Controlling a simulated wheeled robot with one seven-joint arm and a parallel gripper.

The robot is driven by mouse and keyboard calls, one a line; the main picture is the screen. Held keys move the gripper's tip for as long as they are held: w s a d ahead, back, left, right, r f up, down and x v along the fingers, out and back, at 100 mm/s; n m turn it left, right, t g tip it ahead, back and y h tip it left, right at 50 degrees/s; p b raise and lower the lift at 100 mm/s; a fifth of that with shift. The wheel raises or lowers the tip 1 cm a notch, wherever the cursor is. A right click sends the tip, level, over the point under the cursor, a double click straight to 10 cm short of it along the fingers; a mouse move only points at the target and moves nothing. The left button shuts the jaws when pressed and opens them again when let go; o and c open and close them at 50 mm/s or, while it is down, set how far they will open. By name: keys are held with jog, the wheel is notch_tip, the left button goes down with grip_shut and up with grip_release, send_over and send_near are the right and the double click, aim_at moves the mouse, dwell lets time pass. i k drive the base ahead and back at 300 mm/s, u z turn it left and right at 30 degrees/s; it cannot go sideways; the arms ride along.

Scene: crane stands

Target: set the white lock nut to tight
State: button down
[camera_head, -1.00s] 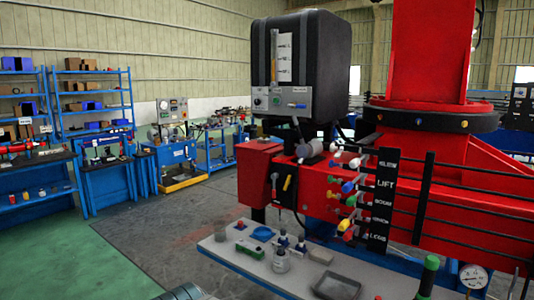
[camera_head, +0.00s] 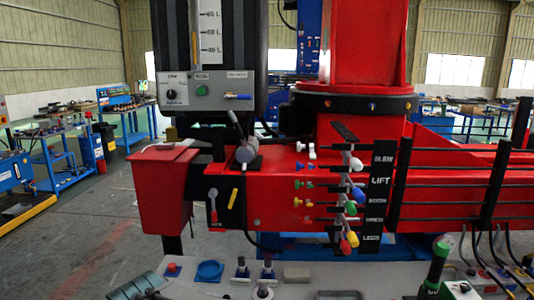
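The white lock nut appears to be one of the small white fittings (camera_head: 311,151) at the top of a column of coloured fittings on the red crane body (camera_head: 275,195). Whether it is tight or loose cannot be told at this size. To its right is a bank of levers with white (camera_head: 355,164), blue (camera_head: 358,195), green (camera_head: 350,208) and red (camera_head: 345,246) knobs. A black label plate (camera_head: 381,182) reading LIFT among other words stands beside them. My gripper is not in view.
A grey bench top (camera_head: 225,288) with small parts and a green handle (camera_head: 436,262) lies along the bottom, in front of the crane. A black tank with a control panel (camera_head: 205,91) stands at upper left. Black rails (camera_head: 497,180) run at right. Open floor (camera_head: 95,235) lies left.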

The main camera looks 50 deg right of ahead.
aim_at(313, 156)
jog(key=z, duration=0.65)
jog(key=i, duration=0.95)
jog(key=z, duration=0.55)
